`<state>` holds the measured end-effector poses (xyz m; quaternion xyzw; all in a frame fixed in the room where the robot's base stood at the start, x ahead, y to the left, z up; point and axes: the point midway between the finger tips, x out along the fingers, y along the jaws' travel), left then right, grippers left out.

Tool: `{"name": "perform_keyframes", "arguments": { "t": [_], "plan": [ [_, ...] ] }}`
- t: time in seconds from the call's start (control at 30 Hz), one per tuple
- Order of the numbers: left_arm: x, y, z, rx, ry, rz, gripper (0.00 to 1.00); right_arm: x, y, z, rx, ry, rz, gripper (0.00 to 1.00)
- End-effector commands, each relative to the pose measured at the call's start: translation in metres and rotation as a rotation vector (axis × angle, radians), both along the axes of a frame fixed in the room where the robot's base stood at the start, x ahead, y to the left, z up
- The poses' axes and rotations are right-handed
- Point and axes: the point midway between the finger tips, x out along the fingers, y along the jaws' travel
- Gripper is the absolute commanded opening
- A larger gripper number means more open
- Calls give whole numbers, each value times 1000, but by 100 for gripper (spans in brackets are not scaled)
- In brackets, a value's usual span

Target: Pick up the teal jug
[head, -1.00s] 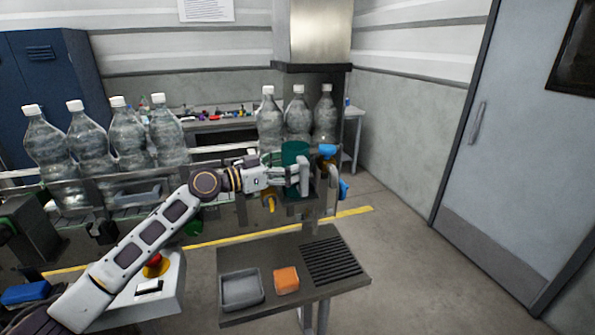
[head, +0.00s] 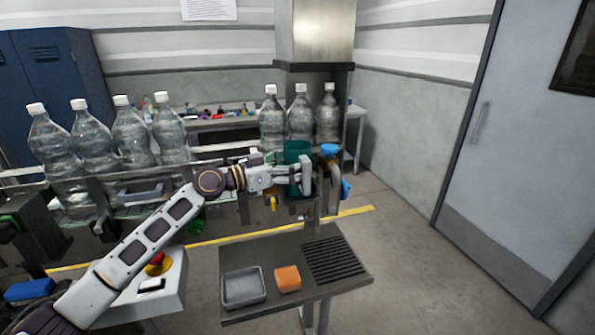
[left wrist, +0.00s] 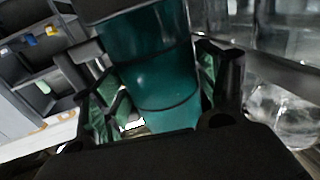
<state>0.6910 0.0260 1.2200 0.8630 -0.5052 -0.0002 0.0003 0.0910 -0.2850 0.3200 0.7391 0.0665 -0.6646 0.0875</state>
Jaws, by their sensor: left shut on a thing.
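The teal jug (head: 297,152) is upright at the right end of the bottle line in the head view, partly hidden by my left gripper. My left gripper (head: 302,179) reaches it from the left, with its fingers around the jug's body. In the left wrist view the teal jug (left wrist: 150,65) fills the space between the two fingers of my left gripper (left wrist: 160,92), one finger on each side. The gripper is shut on it. I cannot tell whether the jug's base is clear of its support. My right gripper is not in view.
Large clear bottles (head: 133,135) stand behind my arm, and more (head: 271,122) just behind the jug. Blue-handled taps (head: 330,151) are close on the jug's right. A table in front holds a grey tray (head: 242,304), an orange sponge (head: 287,278) and a black drain grille (head: 333,258).

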Motion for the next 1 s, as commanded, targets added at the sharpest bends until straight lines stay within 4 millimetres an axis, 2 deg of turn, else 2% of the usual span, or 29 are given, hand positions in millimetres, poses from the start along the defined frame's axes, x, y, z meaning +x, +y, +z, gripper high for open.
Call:
{"name": "perform_keyframes", "arguments": {
  "t": [0.4,0.8,1.0],
  "plan": [
    [-4,-2,9,0,-4,-1,45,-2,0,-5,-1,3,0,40],
    [-4,-2,75,-2,-5,-1,45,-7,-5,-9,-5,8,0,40],
    [-4,-1,102,-1,-4,-1,45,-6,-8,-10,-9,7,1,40]
  ]
}}
